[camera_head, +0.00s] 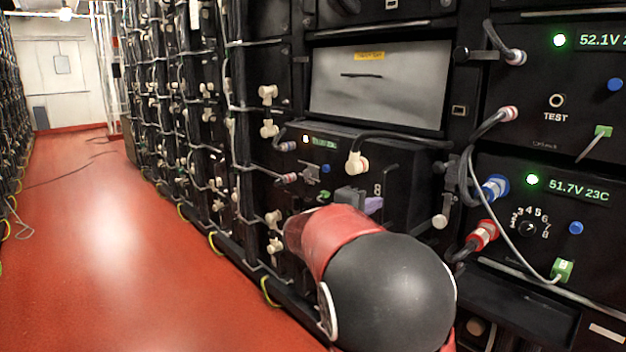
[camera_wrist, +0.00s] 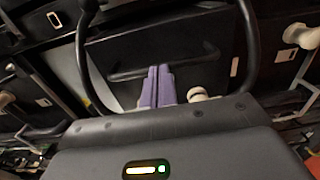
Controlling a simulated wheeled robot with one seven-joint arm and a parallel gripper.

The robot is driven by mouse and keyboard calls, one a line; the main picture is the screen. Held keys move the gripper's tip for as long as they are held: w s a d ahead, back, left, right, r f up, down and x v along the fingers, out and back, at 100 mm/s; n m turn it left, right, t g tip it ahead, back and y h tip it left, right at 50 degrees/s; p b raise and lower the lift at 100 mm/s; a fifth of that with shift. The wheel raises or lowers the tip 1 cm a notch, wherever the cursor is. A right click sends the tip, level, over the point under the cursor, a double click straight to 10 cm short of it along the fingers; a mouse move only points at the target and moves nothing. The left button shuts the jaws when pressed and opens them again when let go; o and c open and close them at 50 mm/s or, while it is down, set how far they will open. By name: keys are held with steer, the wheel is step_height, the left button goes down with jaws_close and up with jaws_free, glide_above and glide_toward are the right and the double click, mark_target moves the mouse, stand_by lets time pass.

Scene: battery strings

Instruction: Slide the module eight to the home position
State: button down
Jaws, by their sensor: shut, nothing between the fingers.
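Module eight (camera_head: 400,185) is a black box with a lit green display and a white "8" on its front, in the middle of the rack in the head view. It appears to stand out from the rack front, with its top and right side showing. My gripper (camera_head: 373,205) is in front of its lower face, with purple fingers shut and empty. In the wrist view the shut fingers (camera_wrist: 157,85) overlap the dark handle bar (camera_wrist: 130,74); whether they touch it, I cannot tell. My forearm hides the module's lower part.
A black cable with a white plug (camera_head: 355,163) hangs at the module's upper front. Lit modules (camera_head: 545,210) with cables stand right.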

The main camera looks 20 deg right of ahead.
mark_target(394, 195)
steer(key=shift+b+x, duration=0.75)
steer(key=shift+x, duration=4.4)
steer(key=shift+b+v, duration=1.2)
steer(key=shift+v, duration=0.9)
steer(key=b+v, duration=0.1)
steer(key=v, duration=0.3)
steer(key=shift+b, duration=0.3)
steer(key=s+a+f+m+g+y+p, duration=0.1)
steer(key=s+a+f+y, duration=0.25)
steer(key=s, duration=0.35)
steer(key=s+a+f+m+g+y+p, duration=0.1)
steer(key=s+a+f+m+y+p, duration=0.2)
steer(key=s, duration=0.5)
steer(key=s+a+f+y, duration=0.3)
steer(key=s+a+y, duration=0.2)
steer(key=s+a, duration=0.2)
steer(key=s+a+f+t+y+p, duration=0.1)
steer(key=s+a+f+y, duration=0.3)
steer(key=s+a, duration=0.4)
steer(key=a+y, duration=0.1)
steer(key=a, duration=0.3)
steer(key=shift+s+f, duration=0.15)
steer(key=shift+f, duration=0.15)
